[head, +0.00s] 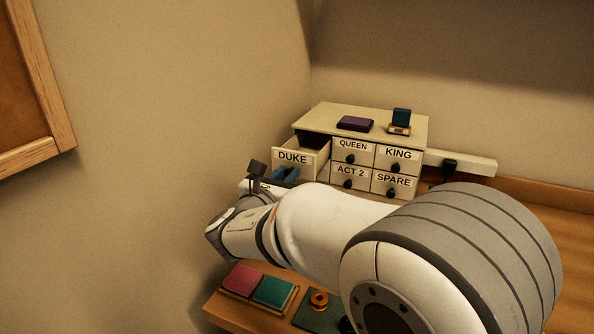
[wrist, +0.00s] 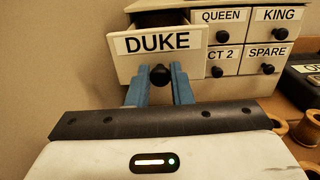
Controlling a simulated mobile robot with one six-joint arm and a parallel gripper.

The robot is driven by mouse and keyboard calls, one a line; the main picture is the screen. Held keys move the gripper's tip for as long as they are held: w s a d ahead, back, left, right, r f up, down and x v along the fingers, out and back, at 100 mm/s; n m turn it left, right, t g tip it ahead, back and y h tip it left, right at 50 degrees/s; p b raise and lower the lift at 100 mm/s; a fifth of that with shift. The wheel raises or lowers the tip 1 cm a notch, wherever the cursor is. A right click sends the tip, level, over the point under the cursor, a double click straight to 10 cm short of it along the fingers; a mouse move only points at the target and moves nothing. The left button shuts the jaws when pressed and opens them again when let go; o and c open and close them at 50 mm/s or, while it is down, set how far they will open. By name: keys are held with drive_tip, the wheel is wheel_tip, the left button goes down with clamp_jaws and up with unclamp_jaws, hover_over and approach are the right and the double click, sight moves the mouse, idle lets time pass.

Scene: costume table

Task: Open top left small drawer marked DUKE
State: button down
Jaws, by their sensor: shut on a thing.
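The DUKE drawer (wrist: 120,42) is the top left small drawer of a cream cabinet (head: 375,115). It stands pulled out from the cabinet, and its open top shows in the head view (head: 312,152). My gripper (wrist: 160,84) is shut on the drawer's black knob (wrist: 160,75), with a blue finger on each side of it. In the head view my arm hides the knob, and only part of the blue fingers shows below the DUKE label. I cannot see inside the drawer fully.
The QUEEN (head: 353,150), KING (head: 397,157), ACT 2 (head: 351,174) and SPARE (head: 393,184) drawers are shut. A purple box (head: 355,124) and a teal stamp block (head: 401,118) sit on the cabinet. Pink (head: 242,280) and green pads (head: 274,291) lie in front. A wall is close at left.

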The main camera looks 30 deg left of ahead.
drive_tip(key=c, duration=1.3)
unclamp_jaws()
drive_tip(key=s, duration=0.7)
drive_tip(key=shift+s+d, duration=0.4)
drive_tip(key=shift+d, duration=0.05)
